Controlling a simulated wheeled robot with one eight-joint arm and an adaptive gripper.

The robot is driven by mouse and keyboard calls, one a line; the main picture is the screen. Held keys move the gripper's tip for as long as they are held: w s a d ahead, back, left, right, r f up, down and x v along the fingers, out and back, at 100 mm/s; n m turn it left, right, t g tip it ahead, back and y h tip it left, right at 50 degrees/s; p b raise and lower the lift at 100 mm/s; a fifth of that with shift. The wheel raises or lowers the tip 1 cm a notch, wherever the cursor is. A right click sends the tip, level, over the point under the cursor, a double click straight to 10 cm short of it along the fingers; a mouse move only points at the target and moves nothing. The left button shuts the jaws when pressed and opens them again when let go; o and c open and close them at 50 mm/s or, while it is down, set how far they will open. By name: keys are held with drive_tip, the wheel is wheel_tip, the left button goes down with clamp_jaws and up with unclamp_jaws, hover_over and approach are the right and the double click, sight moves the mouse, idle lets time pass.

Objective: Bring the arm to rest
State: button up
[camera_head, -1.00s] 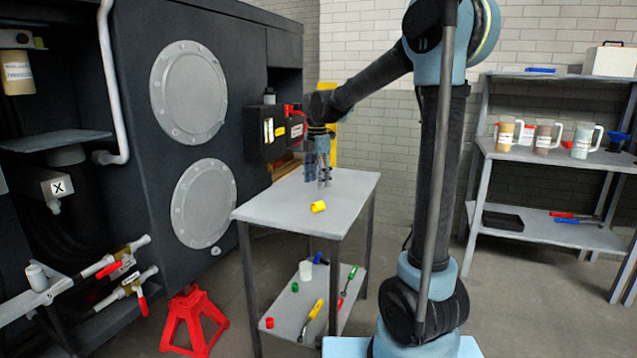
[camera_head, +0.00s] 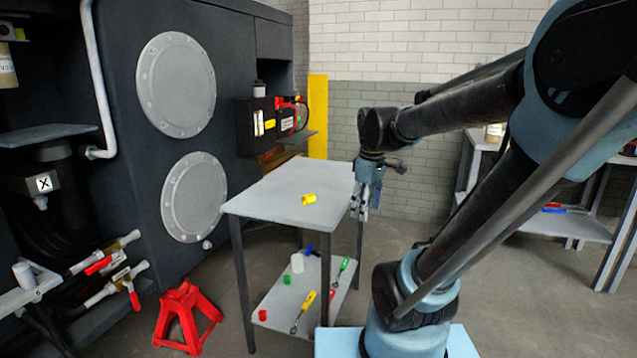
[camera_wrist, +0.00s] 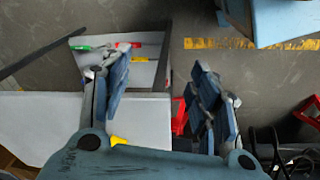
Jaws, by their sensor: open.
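My gripper (camera_head: 364,200) hangs fingers down just past the right edge of the small table (camera_head: 270,195) in the head view. In the wrist view my gripper (camera_wrist: 163,95) has its two blue fingers wide apart with nothing between them. My arm is folded, its elbow high at the right of the head view. A yellow cap-like piece (camera_head: 309,199) lies on the table top, left of my gripper and apart from it. It shows only partly in the wrist view (camera_wrist: 118,141), beside the left finger.
The dark machine (camera_head: 120,60) with round covers stands at left. A red stand (camera_head: 186,316) is on the floor. The table's lower shelf (camera_head: 285,310) holds several tools and small parts. A shelf rack (camera_head: 565,226) stands at right, partly behind my arm. Floor between is clear.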

drive_tip(key=s+d+f+m, duration=0.5)
drive_tip(key=s+f+m, duration=0.5)
drive_tip(key=s, duration=0.2)
drive_tip(key=shift+d+f+t, duration=0.15)
drive_tip(key=shift+f+t, duration=0.25)
drive_tip(key=shift+c, duration=0.3)
drive_tip(key=c, duration=0.4)
drive_tip(key=shift+c, duration=0.4)
